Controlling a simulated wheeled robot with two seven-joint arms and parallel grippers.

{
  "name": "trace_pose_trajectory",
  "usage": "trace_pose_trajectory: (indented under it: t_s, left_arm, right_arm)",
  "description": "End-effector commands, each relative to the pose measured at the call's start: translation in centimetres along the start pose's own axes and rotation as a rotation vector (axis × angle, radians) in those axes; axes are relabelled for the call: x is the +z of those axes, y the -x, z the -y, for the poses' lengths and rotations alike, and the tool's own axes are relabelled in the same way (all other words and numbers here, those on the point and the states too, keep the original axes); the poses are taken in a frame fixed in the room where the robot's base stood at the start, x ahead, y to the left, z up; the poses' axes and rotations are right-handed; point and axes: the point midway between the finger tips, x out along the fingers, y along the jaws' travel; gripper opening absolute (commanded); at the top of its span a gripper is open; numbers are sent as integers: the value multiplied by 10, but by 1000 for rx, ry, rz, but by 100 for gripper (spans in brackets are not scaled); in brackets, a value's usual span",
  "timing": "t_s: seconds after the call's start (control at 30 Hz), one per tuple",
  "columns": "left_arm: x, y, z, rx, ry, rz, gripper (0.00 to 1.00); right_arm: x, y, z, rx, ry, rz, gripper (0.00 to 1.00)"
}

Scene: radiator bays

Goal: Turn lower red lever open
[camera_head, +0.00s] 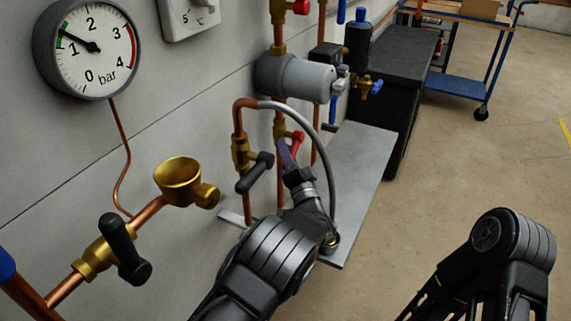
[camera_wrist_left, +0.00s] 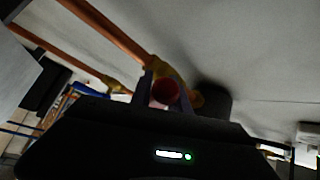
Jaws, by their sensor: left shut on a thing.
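The lower red lever (camera_head: 298,141) is on a brass valve on a vertical copper pipe, in the middle of the head view. My left gripper (camera_head: 287,155) reaches it from below, with its purple-grey fingers at the lever. In the left wrist view the round red end of the lever (camera_wrist_left: 165,92) sits between the fingers (camera_wrist_left: 162,94), with the brass valve behind it. The gripper is shut on the lever. The fingers hide part of the lever, so its exact angle is hard to tell. My right arm shows at the lower right, but its gripper is not in view.
A black-handled valve (camera_head: 255,172) and a curved grey hose (camera_head: 325,150) are close to my left gripper. A grey shelf (camera_head: 358,165) lies to the right. A brass funnel (camera_head: 178,178), a pressure gauge (camera_head: 88,48) and another red handle (camera_head: 301,6) are around. The floor at right is clear.

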Motion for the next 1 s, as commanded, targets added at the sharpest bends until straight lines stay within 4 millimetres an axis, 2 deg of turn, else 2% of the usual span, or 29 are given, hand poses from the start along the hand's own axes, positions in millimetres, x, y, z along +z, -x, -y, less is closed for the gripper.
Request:
trace_pose_trajectory:
  t_s: [0.03, 0.1, 0.5, 0.53, 0.77, 1.0]
  left_arm:
    - [3, 2, -5, -4, 7, 0, 0]
    - [2, 1, -5, -12, 15, -2, 0]
    - [1, 0, -3, -18, 21, -4, 0]
    - [1, 0, -3, -18, 21, -3, 24]
    - [1, 0, -2, -19, 21, -4, 43]
    - [0, 0, -2, -20, 21, -5, 43]
  right_arm:
    - [0, -7, -3, 0, 0, 0, 36]
    - [0, -9, -4, 0, 0, 0, 36]
    - [0, -9, -3, 0, 0, 0, 36]
    - [0, -9, -3, 0, 0, 0, 36]
    - [0, -9, -3, 0, 0, 0, 36]
    - [0, -9, -3, 0, 0, 0, 36]
